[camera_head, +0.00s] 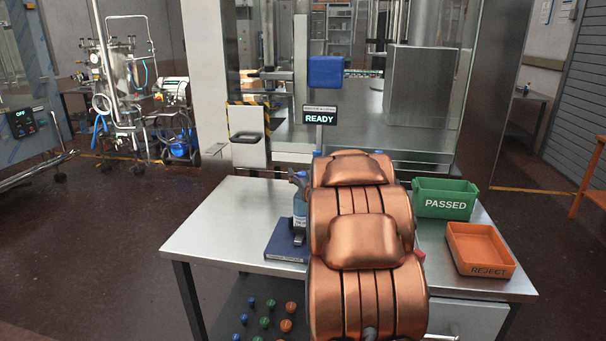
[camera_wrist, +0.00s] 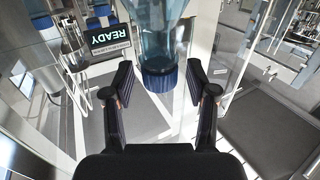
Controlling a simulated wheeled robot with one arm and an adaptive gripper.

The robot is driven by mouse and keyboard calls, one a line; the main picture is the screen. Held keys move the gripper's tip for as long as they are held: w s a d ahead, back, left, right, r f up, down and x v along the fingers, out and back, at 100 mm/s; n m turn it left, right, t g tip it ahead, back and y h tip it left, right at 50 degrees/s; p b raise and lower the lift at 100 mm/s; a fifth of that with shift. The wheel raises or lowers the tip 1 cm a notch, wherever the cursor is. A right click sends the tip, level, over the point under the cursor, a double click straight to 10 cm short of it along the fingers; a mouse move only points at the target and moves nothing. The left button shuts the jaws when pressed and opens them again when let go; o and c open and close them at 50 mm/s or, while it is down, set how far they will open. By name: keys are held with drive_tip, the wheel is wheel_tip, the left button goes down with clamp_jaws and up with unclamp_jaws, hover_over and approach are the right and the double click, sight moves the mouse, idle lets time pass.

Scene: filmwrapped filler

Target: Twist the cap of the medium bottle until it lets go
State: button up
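A bottle with a clear blue body (camera_wrist: 160,35) and a ribbed dark blue cap (camera_wrist: 161,83) shows in the wrist view. The cap lies between the two fingers of my gripper (camera_wrist: 160,88). The fingers are open, with a gap on each side of the cap. I cannot tell whether the fingertips are level with it in depth. In the head view a bottle (camera_head: 300,212) with a pale label stands on the table, left of my copper arm. My arm hides much of the area around it, and the gripper there is mostly hidden.
A dark blue pad (camera_head: 287,243) lies by the bottle on the steel table (camera_head: 222,222). A green PASSED bin (camera_head: 445,198) and an orange REJECT bin (camera_head: 479,249) stand on the right. Several coloured caps (camera_head: 264,322) show below the table's front edge. A READY sign (camera_head: 320,116) stands behind.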

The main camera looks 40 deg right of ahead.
clamp_jaws()
drive_tip(key=shift+r+y+p, duration=0.15)
drive_tip(key=shift+y+p, duration=0.15)
drive_tip(key=shift+p, duration=0.3)
drive_tip(key=shift+s+d+r+n+t+y+p, duration=0.1)
drive_tip(key=shift+n+t+y+p, duration=0.4)
drive_tip(key=shift+p, duration=0.4)
drive_tip(key=n+t+y+p, duration=0.1)
drive_tip(key=n+y+p, duration=0.1)
drive_tip(key=y+p, duration=0.1)
drive_tip(key=shift+n+y+p, duration=0.3)
drive_tip(key=shift+p, duration=0.6)
drive_tip(key=n+y+p, duration=0.3)
drive_tip(key=y+p, duration=0.1)
drive_tip(key=y, duration=0.1)
drive_tip(key=shift+f+n+y+p, duration=0.2)
drive_tip(key=shift+n+y+p, duration=0.7)
drive_tip(key=shift+y, duration=0.4)
drive_tip(key=shift+n+g+y, duration=0.3)
drive_tip(key=shift+y, duration=0.1)
